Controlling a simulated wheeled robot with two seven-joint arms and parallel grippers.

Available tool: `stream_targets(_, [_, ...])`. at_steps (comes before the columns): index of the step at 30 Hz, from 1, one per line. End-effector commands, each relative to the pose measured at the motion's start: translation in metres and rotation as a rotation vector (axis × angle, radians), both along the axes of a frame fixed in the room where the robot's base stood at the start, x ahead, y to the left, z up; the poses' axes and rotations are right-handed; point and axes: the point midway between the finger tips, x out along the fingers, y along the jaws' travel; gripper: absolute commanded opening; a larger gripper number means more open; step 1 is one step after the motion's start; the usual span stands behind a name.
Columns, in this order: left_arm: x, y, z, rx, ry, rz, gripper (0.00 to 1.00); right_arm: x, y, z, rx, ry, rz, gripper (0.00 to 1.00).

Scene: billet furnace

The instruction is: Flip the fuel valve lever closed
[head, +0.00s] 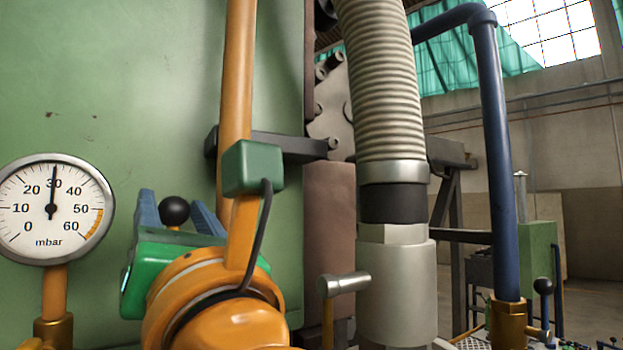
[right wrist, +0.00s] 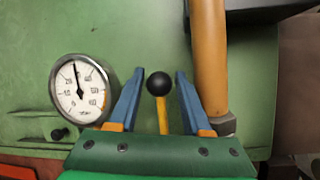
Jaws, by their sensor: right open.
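The fuel valve lever has a black ball knob (head: 174,210) on a yellow stem. It also shows in the right wrist view (right wrist: 158,84), where the stem points up in the picture. My right gripper (head: 171,198) has blue fingers and a green body, and it is open. In the right wrist view its fingers (right wrist: 160,72) stand on either side of the knob, with a visible gap on both sides. The valve body and the lower end of the stem are hidden behind my gripper. My left gripper is not in view.
A round mbar gauge (head: 50,210) reads about 30, left of the lever. An orange pipe (head: 236,70) rises close to the right. Behind is a green panel (head: 120,90).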

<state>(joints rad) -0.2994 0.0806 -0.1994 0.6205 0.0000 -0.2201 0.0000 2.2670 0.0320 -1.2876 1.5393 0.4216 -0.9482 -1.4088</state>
Motion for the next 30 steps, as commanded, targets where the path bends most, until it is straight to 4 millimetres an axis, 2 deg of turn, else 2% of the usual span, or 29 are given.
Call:
stream_targets(1, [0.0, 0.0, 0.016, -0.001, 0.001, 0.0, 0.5, 0.006, 0.006, 0.012, -0.002, 0.002, 0.0, 0.48])
stream_targets(3, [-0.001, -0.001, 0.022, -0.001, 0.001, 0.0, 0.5, 0.014, 0.012, 0.014, -0.001, 0.002, -0.001, 0.48])
stream_targets(13, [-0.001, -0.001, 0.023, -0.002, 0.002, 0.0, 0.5, 0.021, 0.017, 0.011, -0.001, -0.001, 0.0, 0.48])
stream_targets(18, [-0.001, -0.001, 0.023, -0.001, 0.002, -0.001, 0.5, 0.021, 0.017, 0.011, 0.0, -0.001, -0.001, 0.03])
stream_targets(19, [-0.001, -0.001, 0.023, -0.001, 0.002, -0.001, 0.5, 0.021, 0.017, 0.011, 0.0, -0.001, -0.001, 0.0])
stream_targets(30, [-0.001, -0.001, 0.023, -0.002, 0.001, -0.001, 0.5, 0.02, 0.017, 0.012, 0.001, -0.002, -0.002, 0.0])
